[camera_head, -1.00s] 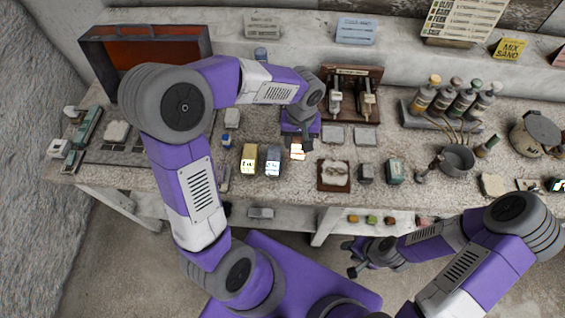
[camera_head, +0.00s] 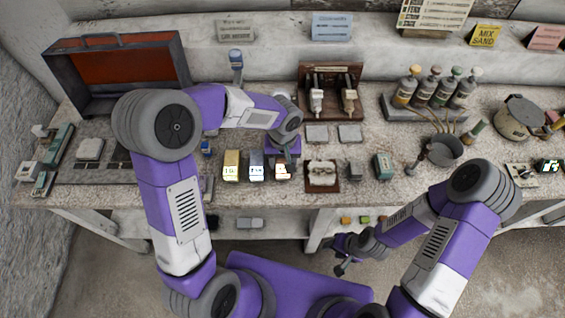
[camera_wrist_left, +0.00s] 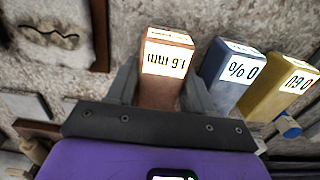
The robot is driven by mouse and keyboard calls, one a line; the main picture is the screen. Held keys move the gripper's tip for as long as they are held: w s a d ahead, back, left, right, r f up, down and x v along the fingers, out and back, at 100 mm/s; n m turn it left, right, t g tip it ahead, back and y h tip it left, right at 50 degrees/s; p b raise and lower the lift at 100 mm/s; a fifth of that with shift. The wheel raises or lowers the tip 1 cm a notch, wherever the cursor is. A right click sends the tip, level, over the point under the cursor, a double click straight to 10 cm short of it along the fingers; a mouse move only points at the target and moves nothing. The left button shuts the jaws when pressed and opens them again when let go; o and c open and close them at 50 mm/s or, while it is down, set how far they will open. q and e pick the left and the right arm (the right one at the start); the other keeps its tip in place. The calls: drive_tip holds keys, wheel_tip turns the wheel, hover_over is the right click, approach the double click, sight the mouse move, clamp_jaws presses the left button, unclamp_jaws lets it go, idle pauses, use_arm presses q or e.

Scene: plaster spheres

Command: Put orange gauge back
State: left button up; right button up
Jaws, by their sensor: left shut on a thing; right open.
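The orange gauge (camera_wrist_left: 160,92) is a copper-coloured block with a lit display reading 1.6 mm, upside down in the left wrist view. My left gripper (camera_wrist_left: 163,98) is shut on it, one finger on each side. In the head view the gauge (camera_head: 283,172) is at the right end of a row, beside the blue-grey gauge (camera_head: 256,168) and the yellow gauge (camera_head: 231,168). A narrow gap separates it from the blue-grey one. I cannot tell whether its base touches the bench. My right gripper (camera_head: 342,256) is open and empty, low in front of the bench.
A wooden tray with a pale plaster piece (camera_head: 322,175) lies just right of the gauge. Grey square plates (camera_head: 317,134) and a wooden rack (camera_head: 331,92) stand behind. A small blue-capped object (camera_head: 206,147) is left of the yellow gauge. Bottles (camera_head: 435,90) stand further right.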

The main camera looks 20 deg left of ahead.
sight(283, 160)
use_arm(q)
drive_tip(key=shift+f, duration=0.3)
drive_tip(key=shift+f, duration=0.2)
drive_tip(key=o, duration=0.9)
drive_tip(key=shift+o, duration=0.2)
drive_tip(key=shift+r, duration=0.1)
drive_tip(key=shift+r, duration=0.3)
wheel_tip(283, 160, up, 12)
drive_tip(key=p, duration=0.3)
drive_tip(key=shift+f, duration=0.2)
